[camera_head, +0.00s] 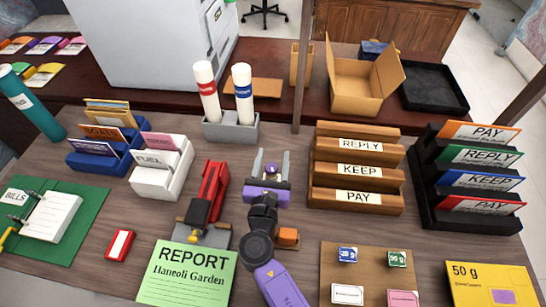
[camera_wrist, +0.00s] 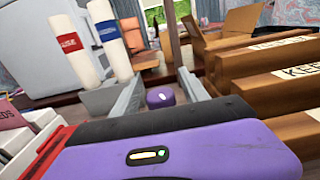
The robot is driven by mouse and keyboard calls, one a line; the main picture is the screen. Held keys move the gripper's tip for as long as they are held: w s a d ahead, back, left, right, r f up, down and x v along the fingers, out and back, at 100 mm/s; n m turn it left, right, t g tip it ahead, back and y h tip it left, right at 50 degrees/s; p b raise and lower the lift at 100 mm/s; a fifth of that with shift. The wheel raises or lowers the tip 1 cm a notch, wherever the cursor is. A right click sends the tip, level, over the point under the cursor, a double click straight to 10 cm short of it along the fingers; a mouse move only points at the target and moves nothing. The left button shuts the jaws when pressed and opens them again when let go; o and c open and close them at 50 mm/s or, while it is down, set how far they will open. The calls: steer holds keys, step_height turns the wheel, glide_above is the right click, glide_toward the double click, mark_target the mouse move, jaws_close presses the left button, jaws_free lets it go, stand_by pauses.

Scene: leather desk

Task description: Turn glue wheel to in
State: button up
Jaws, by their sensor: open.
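A small purple round piece (camera_head: 271,169) with a pale mark stands beyond the palm of my gripper, near the middle of the desk. It looks like the glue or its wheel, but I cannot tell which part shows. In the wrist view, the purple piece (camera_wrist: 160,97) lies between the two grey fingers, with a gap on each side. My gripper (camera_head: 271,158) is open, and its fingers point toward the back of the desk. In the wrist view, the open gripper (camera_wrist: 160,80) holds nothing. The lower part of the purple piece is hidden by my gripper.
A red stapler-like tool (camera_head: 213,188) stands close on the left. The wooden tiered rack (camera_head: 355,180) is close on the right. A grey holder (camera_head: 231,130) with two white tubes stands behind. A green report (camera_head: 185,275) lies in front left.

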steer(key=shift+w, duration=0.15)
jaws_close()
steer(key=shift+h, duration=0.3)
steer(key=shift+s+d+m+g+h+b, duration=0.1)
steer(key=shift+d+m+g+h+b, duration=0.2)
steer(key=shift+m+h, duration=0.7)
steer(key=shift+s+d+m+g+h+b, duration=0.15)
steer(key=shift+m+g+h+b, duration=0.4)
steer(key=shift+h, duration=0.8)
steer(key=shift+w+d+m+g+h+b, duration=0.1)
steer(key=shift+d+m+g+h+b, duration=0.1)
steer(key=shift+m+h, duration=0.85)
